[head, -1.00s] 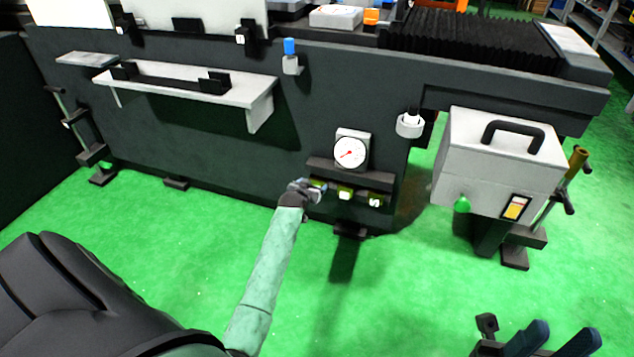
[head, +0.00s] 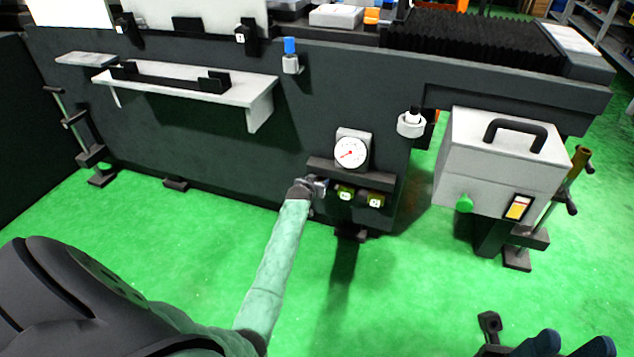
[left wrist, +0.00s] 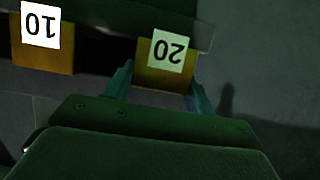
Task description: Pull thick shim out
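The shim marked 20 (left wrist: 165,65), its label upside down, sits under a dark ledge (head: 340,172) on the machine front. My left gripper (head: 320,187) is at the leftmost shim position. In the left wrist view its two fingers (left wrist: 160,84) are apart, one on each side of the 20 shim; contact is unclear. The shim marked 10 (left wrist: 42,45) is beside it and also shows in the head view (head: 345,193). A third shim (head: 375,200) sits to its right. In the head view my left gripper hides the 20 shim. My right gripper (head: 572,346) is partly in view, its blue fingers apart and empty.
A dial gauge (head: 350,152) is just above the ledge. A grey box with a black handle (head: 502,160) stands to the right, and a white shelf (head: 190,84) is on the machine to the left. The green floor in front is open.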

